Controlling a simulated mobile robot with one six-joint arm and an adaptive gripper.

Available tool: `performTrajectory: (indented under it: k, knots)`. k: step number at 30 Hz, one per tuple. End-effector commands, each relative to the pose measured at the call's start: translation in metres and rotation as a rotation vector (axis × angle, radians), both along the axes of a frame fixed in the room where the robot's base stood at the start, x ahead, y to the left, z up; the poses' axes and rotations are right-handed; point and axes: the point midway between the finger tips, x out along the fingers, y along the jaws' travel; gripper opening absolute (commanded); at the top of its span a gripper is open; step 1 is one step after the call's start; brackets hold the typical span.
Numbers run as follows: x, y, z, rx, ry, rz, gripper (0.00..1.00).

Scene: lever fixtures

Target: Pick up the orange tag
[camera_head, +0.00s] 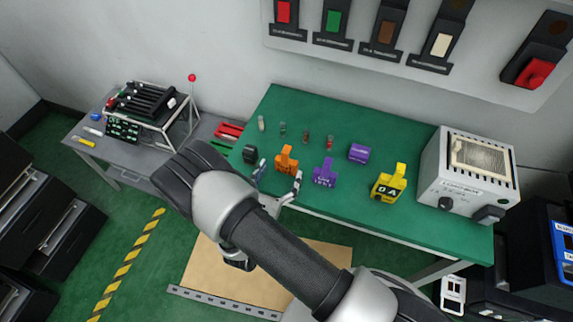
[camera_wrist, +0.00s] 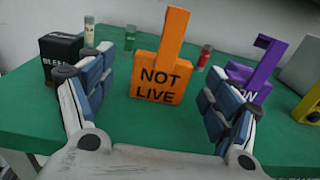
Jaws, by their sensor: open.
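The orange tag (camera_head: 286,159) stands upright on the green table near its front left edge. In the wrist view the orange tag (camera_wrist: 162,74) reads "NOT LIVE" and has a tall narrow upper part. My gripper (camera_head: 279,185) is in front of the tag at the table's front edge. In the wrist view my gripper (camera_wrist: 150,105) is open, with one finger on each side of the picture. The tag shows between the fingers and beyond them, with nothing held.
A black block (camera_wrist: 61,58) stands left of the tag, and a purple tag (camera_head: 324,173) stands right. A yellow tag (camera_head: 389,184) and a purple block (camera_head: 359,153) are farther right. Small vials (camera_wrist: 205,57) stand behind. A white box device (camera_head: 466,172) occupies the right end.

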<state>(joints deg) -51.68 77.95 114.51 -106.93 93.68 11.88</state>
Motion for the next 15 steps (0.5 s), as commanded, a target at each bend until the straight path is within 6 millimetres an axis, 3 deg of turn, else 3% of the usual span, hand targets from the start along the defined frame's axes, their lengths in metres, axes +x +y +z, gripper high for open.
performTrajectory:
  k: [10, 15]
  knots:
    - [0.04, -0.02, -0.001, 0.003, -0.002, -0.004, 0.82]
    - [0.048, -0.023, 0.0, 0.001, -0.001, -0.001, 0.82]
